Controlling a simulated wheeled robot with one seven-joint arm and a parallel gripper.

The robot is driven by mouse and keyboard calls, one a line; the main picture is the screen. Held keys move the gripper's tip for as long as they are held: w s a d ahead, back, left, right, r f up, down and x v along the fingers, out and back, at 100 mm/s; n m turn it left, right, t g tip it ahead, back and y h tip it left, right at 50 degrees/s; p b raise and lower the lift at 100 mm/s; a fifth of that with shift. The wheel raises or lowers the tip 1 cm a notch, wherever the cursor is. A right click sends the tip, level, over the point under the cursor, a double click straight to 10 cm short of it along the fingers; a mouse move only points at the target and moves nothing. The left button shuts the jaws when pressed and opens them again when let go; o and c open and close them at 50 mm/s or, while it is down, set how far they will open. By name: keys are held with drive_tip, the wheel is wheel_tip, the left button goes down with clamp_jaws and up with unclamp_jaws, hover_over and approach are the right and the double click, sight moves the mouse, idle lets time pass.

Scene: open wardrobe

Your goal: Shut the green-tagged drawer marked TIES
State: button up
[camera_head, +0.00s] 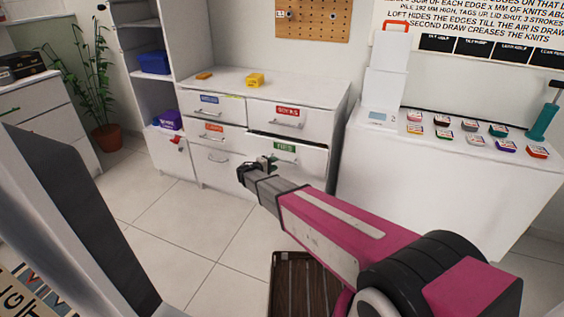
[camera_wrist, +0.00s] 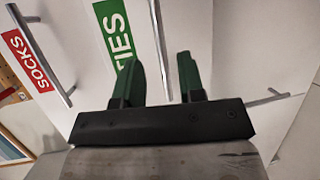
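The TIES drawer (camera_head: 300,159) is in the right column of the white dresser, under the SOCKS drawer. It stands partly pulled out, with a dark gap along its top edge. Its green TIES tag (camera_wrist: 117,38) and bar handle (camera_wrist: 160,45) show close up in the wrist view. My gripper (camera_head: 252,169) is at the drawer's front. In the wrist view my gripper (camera_wrist: 159,78) is open, its two green fingers apart with the handle's near end between them. I cannot tell whether either finger touches the handle. My gripper and arm hide the lower front of the drawer.
The SOCKS drawer (camera_head: 290,118) above looks shut. Another bar handle (camera_wrist: 265,104) lies right of my fingers. A white counter (camera_head: 430,185) with small colored tins stands right of the dresser. A dark slatted crate (camera_head: 290,285) is on the floor below my arm. Open floor lies left.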

drive_tip(key=shift+x, duration=3.15)
drive_tip(key=shift+f, duration=0.1)
clamp_jaws()
